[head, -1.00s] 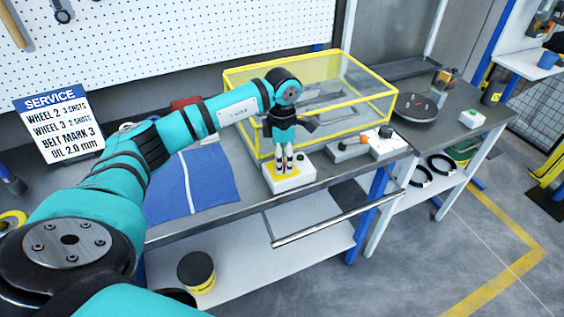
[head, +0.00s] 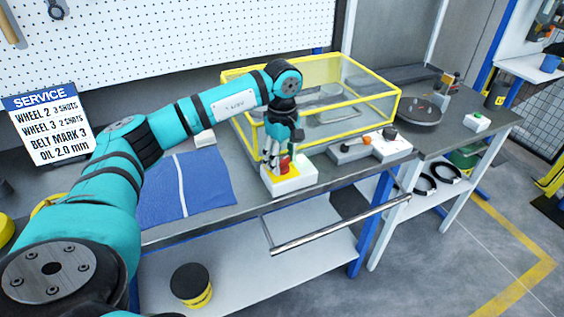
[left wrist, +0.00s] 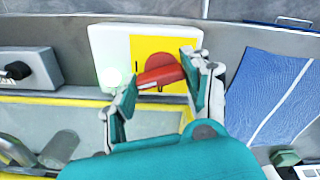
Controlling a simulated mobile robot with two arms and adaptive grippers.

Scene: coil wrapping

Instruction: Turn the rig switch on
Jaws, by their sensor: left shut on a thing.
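The rig switch is a white box (head: 291,184) with a yellow plate (left wrist: 153,50) and a red handle (head: 285,164), on the bench's front edge. In the left wrist view the red handle (left wrist: 158,75) lies slantwise across the plate. A pale green round lamp (left wrist: 112,78) on the box looks bright. My left gripper (head: 274,163) points down over the box, shut on the red handle, with a finger at each end of it in the left wrist view (left wrist: 160,83). The fingers partly hide the handle in the head view. My right gripper is out of view.
A yellow-framed clear guard (head: 350,112) stands right behind the box. A blue mat (head: 205,185) lies to the left. A metal rail (head: 335,225) runs along the bench front.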

